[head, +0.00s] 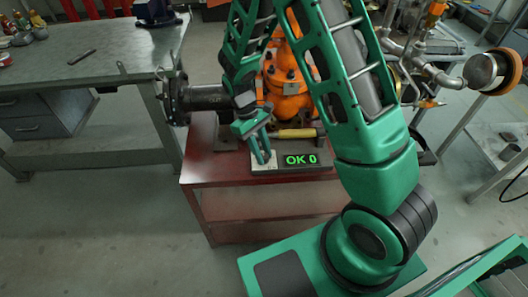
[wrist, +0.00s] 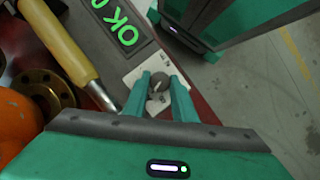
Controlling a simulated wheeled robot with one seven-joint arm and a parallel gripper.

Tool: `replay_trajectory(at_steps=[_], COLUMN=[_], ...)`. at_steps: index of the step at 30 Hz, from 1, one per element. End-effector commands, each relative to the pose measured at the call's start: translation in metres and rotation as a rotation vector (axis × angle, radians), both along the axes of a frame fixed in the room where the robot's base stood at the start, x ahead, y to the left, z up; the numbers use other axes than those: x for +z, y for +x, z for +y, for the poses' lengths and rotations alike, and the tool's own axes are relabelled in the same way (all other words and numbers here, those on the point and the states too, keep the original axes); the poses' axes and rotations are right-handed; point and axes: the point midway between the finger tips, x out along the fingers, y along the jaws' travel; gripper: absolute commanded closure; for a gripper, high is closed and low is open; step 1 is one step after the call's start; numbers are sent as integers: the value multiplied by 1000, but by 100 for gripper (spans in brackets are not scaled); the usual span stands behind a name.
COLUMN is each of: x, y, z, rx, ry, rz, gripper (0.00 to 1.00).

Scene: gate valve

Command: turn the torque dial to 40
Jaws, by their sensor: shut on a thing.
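The torque dial (wrist: 158,80) is a small dark round knob with a pale mark, on a white plate (wrist: 140,72) with printing too small to read. My gripper (wrist: 160,77) has one green finger on each side of the dial and is shut on it. In the head view my gripper (head: 262,157) reaches down to the white plate at the bench's front edge, and its fingers hide the dial. The dark display (head: 300,160) beside it reads "OK 0" in green.
A yellow-handled tool (head: 297,133) lies just behind the display; its handle (wrist: 62,42) runs close to the white plate. An orange valve (head: 287,85) stands behind on the red bench (head: 225,182). A grey workbench (head: 110,60) is at left.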

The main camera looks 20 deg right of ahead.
Motion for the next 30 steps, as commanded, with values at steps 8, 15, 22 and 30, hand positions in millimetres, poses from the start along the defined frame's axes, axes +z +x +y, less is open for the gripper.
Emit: replay_trajectory(at_steps=[8,15,22,30], x=[0,0,0,20], y=[0,0,0,8], z=[3,3,2,5], rx=[16,16,12,12], ry=[6,6,3,3], rz=[-2,-2,-1,-5], gripper=[98,68,68,68])
